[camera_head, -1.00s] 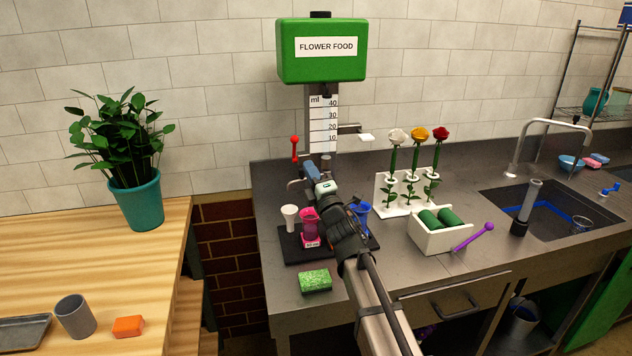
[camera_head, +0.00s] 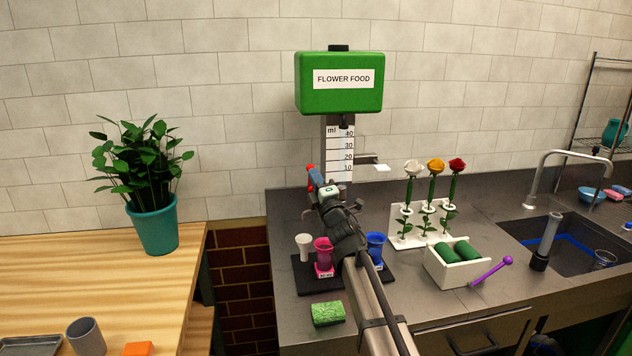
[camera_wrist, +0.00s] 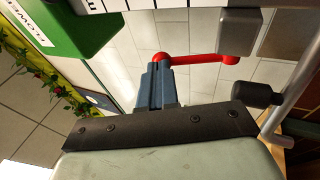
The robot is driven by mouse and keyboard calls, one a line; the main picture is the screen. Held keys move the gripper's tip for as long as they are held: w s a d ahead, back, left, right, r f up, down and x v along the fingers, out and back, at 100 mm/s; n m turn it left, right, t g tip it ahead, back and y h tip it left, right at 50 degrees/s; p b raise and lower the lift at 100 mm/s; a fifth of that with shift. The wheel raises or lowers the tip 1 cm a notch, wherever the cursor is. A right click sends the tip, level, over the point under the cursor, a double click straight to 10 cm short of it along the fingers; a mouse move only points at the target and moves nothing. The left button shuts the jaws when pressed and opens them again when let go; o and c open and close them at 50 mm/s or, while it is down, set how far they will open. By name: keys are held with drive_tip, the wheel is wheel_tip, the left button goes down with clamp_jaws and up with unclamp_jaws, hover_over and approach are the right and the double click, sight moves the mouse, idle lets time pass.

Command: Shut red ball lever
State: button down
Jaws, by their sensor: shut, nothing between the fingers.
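The red ball lever (camera_head: 310,169) is on the left side of the flower food dispenser, mostly hidden behind my gripper in the head view. In the wrist view the red lever (camera_wrist: 200,60) runs from a ball at my fingertips to a joint by a grey block (camera_wrist: 240,30). My gripper (camera_head: 314,176) is shut and empty, with its fingertips (camera_wrist: 156,70) right at the ball. I cannot tell whether they touch it. The dispenser has a green tank (camera_head: 340,90) above an ml scale (camera_head: 340,150).
A white-tipped arm (camera_head: 382,168) sticks out right of the scale. Below my gripper a dark tray (camera_head: 306,285) holds white (camera_head: 304,247), pink (camera_head: 323,250) and blue (camera_head: 376,246) vases. A rose rack (camera_head: 400,238) stands to the right. A green sponge (camera_head: 328,313) lies in front.

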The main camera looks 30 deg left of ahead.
drive_tip(key=shift+w+a+r, duration=0.45)
drive_tip(key=shift+r, duration=0.15)
drive_tip(key=d+r+v, duration=0.1)
drive_tip(key=r+v, duration=0.2)
drive_tip(key=v, duration=1.1)
drive_tip(key=shift+s, duration=0.4)
